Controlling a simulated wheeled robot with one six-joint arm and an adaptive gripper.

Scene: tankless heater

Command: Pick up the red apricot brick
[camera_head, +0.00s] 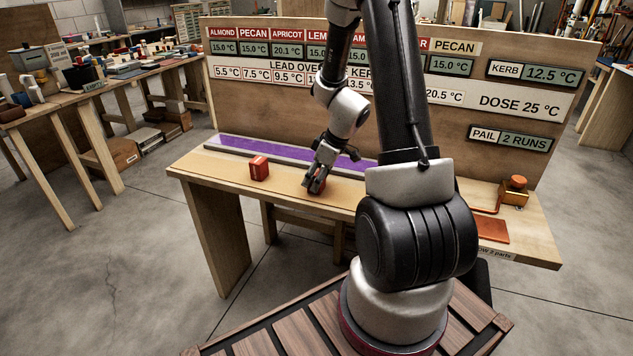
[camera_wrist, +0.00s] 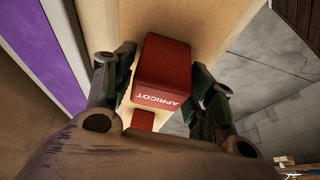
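The red apricot brick (camera_wrist: 163,72) shows in the wrist view between the two fingers of my gripper (camera_wrist: 164,78), with the white word APRICOT on the face towards the camera. A finger lies along each side of it, with what looks like a narrow gap beside the brick, so the gripper looks open around it. In the head view my gripper (camera_head: 316,184) points down low over the wooden bench; only a little red (camera_head: 321,186) shows at its fingers. Whether the brick rests on the bench is hard to see.
A second red brick (camera_head: 259,168) stands on the bench to the left; a smaller red brick also shows in the wrist view (camera_wrist: 143,120). A purple strip (camera_head: 240,147) runs along the bench's back, before the sign board (camera_head: 260,110). An orange device (camera_head: 514,191) stands at the right end.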

